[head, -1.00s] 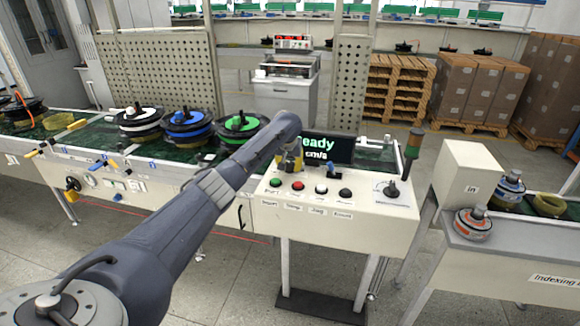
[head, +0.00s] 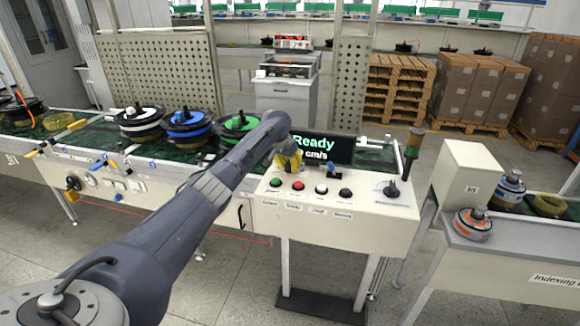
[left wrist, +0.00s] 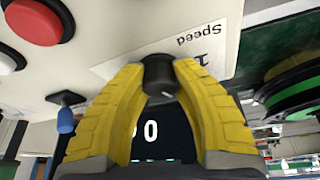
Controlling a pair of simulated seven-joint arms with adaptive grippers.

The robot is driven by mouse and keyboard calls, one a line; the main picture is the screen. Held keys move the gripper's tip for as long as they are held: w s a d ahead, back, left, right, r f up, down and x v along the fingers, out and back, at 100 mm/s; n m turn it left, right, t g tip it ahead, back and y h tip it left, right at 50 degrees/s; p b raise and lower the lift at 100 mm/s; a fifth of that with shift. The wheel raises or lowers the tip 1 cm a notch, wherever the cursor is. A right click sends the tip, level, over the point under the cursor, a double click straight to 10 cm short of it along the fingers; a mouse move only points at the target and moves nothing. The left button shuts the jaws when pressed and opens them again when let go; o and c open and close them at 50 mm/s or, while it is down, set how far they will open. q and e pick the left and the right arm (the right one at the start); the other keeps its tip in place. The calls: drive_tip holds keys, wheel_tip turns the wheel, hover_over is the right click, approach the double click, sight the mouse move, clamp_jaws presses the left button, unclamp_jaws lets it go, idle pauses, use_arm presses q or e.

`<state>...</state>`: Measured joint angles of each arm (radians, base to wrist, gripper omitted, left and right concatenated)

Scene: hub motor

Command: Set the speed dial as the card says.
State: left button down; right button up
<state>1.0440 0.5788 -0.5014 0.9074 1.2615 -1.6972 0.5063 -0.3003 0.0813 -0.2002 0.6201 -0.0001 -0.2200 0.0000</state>
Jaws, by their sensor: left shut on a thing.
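My left gripper (head: 289,160) reaches the far left part of the control panel (head: 375,222). In the left wrist view its yellow fingers (left wrist: 160,84) are closed around the black speed dial (left wrist: 158,72), one on each side. A light pointer mark shows on the dial. Beside it the panel bears the print "Speed" (left wrist: 199,35) and a partly hidden numeral. The dial is hidden by my gripper in the head view. The display (head: 325,148) reads "Ready" and "cm/s"; its number is covered by my arm. I cannot make out the card. My right gripper is not in view.
Green, red, white and black buttons (head: 298,186) line the panel front, close to my gripper. Hub motors (head: 187,125) sit on the conveyor at the left.

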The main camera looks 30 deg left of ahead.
use_arm(q)
drive_tip(key=shift+m, duration=0.7)
drive_tip(key=shift+h, duration=0.3)
drive_tip(key=c, duration=0.9)
unclamp_jaws()
drive_tip(key=shift+c, duration=0.2)
drive_tip(key=shift+a, duration=0.15)
